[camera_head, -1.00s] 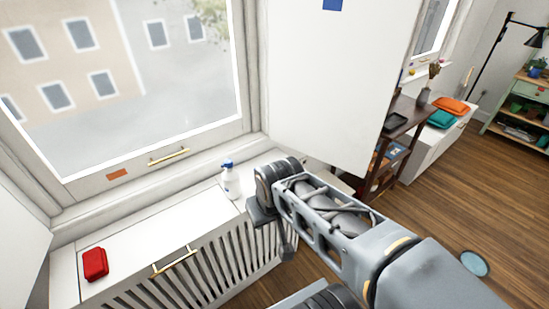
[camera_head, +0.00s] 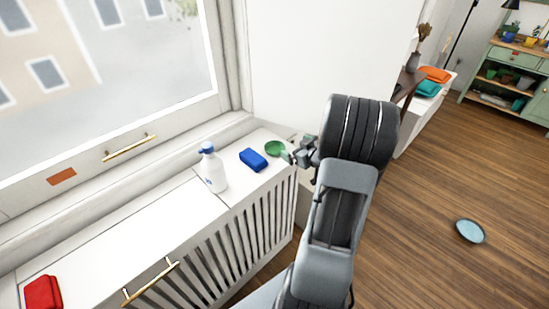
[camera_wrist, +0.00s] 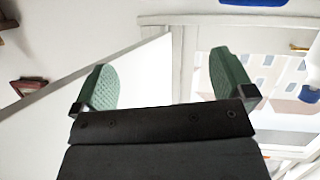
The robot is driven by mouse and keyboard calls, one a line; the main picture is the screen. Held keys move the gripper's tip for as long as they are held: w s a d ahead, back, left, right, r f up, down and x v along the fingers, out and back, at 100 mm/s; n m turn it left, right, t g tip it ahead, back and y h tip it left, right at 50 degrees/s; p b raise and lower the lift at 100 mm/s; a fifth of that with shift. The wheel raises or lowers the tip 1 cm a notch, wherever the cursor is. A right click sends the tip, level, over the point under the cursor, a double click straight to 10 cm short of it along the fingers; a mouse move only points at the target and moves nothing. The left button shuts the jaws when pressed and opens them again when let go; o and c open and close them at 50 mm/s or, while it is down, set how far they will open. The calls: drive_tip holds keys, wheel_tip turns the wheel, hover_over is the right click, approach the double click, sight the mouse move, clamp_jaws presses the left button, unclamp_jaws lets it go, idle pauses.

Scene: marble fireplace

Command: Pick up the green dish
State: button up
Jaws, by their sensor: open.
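The green dish (camera_head: 275,148) is small and round and sits near the right end of the white windowsill cabinet, beside a blue object. My gripper (camera_head: 292,156) is at the dish's right edge in the head view, partly hidden by my arm. I cannot tell whether it touches the dish. In the wrist view my gripper (camera_wrist: 165,88) shows two green textured fingers spread wide with nothing between them. The dish is not visible in the wrist view.
A blue block-like object (camera_head: 253,159), a white spray bottle (camera_head: 212,168) and a red object (camera_head: 43,292) stand on the cabinet top (camera_head: 150,220). A white panel (camera_head: 318,60) rises behind the dish. A light blue plate (camera_head: 470,231) lies on the open wooden floor.

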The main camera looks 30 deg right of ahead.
wheel_tip(320, 180, down, 3)
drive_tip(key=s+y, duration=0.2)
drive_tip(key=t+b, duration=0.1)
drive_tip(key=b, duration=0.1)
approach(269, 144)
drive_tip(key=shift+w+a+y, duration=0.1)
drive_tip(key=shift+w+y, duration=0.2)
drive_tip(key=shift+w, duration=0.05)
drive_tip(key=shift+x, duration=2.6)
drive_tip(key=shift+f, duration=0.15)
drive_tip(key=c, duration=0.7)
